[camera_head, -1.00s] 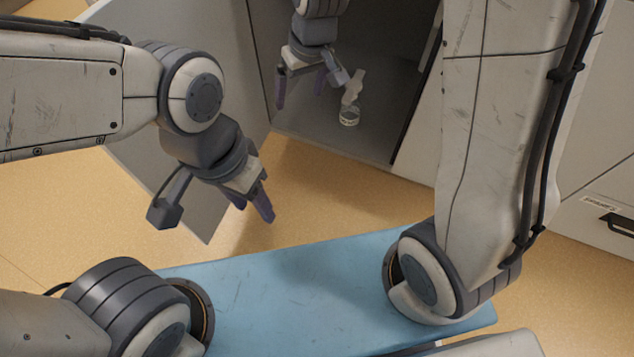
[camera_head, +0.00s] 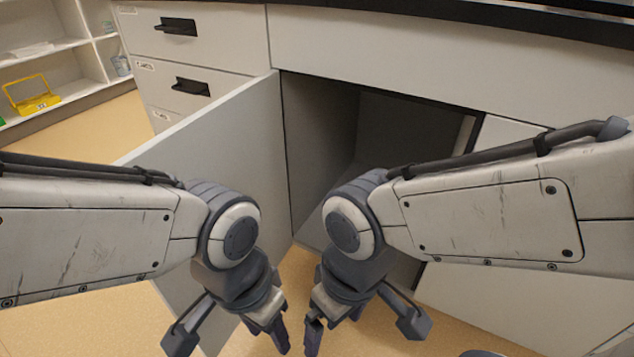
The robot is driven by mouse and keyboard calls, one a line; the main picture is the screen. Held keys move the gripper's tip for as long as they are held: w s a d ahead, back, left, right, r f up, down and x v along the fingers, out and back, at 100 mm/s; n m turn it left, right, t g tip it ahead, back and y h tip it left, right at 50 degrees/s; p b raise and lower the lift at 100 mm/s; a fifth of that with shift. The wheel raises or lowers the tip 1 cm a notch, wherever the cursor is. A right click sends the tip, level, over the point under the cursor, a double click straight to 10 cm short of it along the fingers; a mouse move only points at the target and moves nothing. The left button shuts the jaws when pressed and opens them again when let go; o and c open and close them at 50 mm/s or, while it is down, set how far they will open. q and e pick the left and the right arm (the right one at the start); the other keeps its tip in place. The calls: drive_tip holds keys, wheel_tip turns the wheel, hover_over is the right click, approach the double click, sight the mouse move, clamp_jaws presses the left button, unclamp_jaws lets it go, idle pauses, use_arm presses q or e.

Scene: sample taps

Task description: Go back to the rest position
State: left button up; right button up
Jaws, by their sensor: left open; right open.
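My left gripper (camera_head: 281,335) hangs low in the middle of the head view, pointing down, open and empty. My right gripper (camera_head: 331,331) hangs just to the right of it, also pointing down, open and empty. The two grippers are close together, side by side. Both are in front of the open cupboard, and the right arm hides part of its opening.
The cupboard door (camera_head: 225,150) stands open behind my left arm. The cupboard interior (camera_head: 325,130) is dark, and its lower part is mostly hidden. Drawers (camera_head: 195,40) are at upper left. A shelf holds a yellow carrier (camera_head: 36,100). Tan floor shows below.

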wheel_tip(320, 180, up, 49)
drive_tip(key=p, duration=4.7)
drive_tip(key=shift+p, duration=0.35)
